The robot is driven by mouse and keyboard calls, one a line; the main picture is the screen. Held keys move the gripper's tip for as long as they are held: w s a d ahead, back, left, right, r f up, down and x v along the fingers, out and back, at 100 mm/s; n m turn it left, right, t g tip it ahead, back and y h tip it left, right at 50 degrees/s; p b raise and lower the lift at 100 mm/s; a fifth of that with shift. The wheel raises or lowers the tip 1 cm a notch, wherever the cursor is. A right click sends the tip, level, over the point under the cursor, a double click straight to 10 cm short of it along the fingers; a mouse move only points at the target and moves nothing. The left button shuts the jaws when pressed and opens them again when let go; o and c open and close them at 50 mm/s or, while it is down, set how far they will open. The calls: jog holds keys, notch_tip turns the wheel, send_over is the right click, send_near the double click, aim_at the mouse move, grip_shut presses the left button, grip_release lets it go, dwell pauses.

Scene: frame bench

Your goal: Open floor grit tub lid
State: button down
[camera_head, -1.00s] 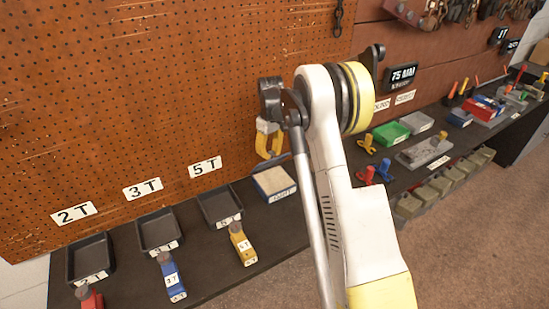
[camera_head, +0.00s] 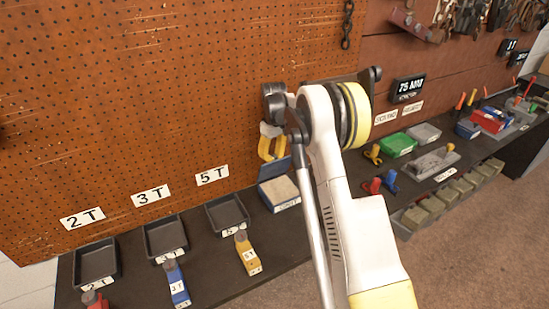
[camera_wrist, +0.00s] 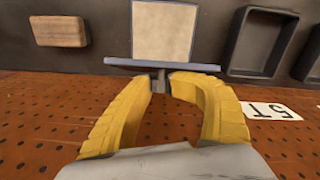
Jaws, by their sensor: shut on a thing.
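The grit tub (camera_head: 284,193) stands at the back of the dark bench against the pegboard, with pale grit inside and a label on its front. Its blue lid (camera_head: 274,168) is raised at the back edge, so the grit shows. In the wrist view the lid (camera_wrist: 190,66) is seen nearly edge-on, below the pale grit (camera_wrist: 162,30). My gripper (camera_wrist: 160,80) has its yellow fingers closed on a small grey knob on the lid. In the head view my gripper (camera_head: 272,157) is just above and behind the lid; the fingertips are partly hidden.
A green box (camera_head: 397,145) lies right of my arm. A wooden block (camera_wrist: 58,31) is beside the tub in the wrist view.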

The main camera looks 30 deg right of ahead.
jog(key=c, duration=1.2)
grip_release()
jog(key=shift+w+a, duration=0.15)
